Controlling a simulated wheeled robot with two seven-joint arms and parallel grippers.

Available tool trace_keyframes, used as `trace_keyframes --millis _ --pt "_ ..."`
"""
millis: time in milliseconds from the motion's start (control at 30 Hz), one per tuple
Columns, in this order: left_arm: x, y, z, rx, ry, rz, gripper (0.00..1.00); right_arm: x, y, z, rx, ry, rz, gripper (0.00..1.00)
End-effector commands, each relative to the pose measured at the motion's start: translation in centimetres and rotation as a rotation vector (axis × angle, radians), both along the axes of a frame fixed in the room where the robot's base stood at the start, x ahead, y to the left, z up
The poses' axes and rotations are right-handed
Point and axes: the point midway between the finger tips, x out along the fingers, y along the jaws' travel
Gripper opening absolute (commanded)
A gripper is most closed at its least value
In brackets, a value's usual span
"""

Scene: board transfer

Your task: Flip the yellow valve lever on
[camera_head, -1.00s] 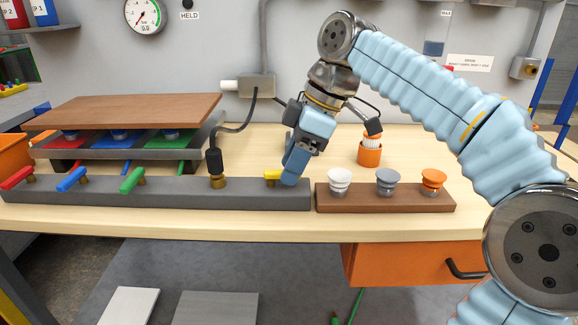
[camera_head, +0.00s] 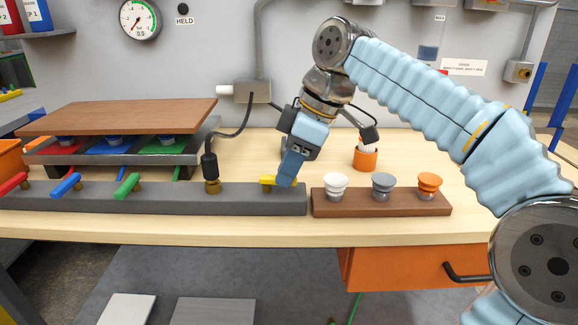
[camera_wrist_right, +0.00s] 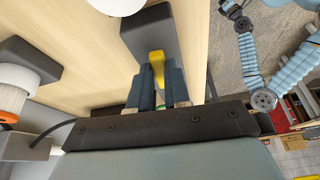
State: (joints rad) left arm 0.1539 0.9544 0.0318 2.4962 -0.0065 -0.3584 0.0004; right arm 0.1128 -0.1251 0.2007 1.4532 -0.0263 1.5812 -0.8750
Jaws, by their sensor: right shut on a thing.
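The yellow valve lever (camera_head: 268,180) sits near the right end of a long grey valve block (camera_head: 110,201) and points left in the head view. My right gripper (camera_head: 287,182) comes down over the lever's right part and hides it. In the right wrist view the yellow lever (camera_wrist_right: 157,66) stands between the two dark fingers of my right gripper (camera_wrist_right: 159,88), which are shut on it. My left gripper does not show in the head view; a blue-sleeved arm (camera_wrist_right: 283,72), apparently my left, is small in the wrist view, its fingers unclear.
Red, blue and green levers (camera_head: 127,186) and a black cable plug (camera_head: 210,166) are on the same block. A brown board (camera_head: 125,115) lies over a grey rack behind. A wooden block (camera_head: 380,204) with three knobs stands close right of the gripper; an orange cup (camera_head: 365,160) stands behind.

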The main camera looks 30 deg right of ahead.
Motion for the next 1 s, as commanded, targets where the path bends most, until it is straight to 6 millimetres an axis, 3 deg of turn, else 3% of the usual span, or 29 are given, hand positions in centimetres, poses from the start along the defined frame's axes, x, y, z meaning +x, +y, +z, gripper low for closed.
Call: trace_keyframes --millis 1000 --pt "0.0 0.0 0.2 0.000 0.000 0.000 0.43 -1.5 3.2 0.1 0.000 -0.004 -0.925 0.00"
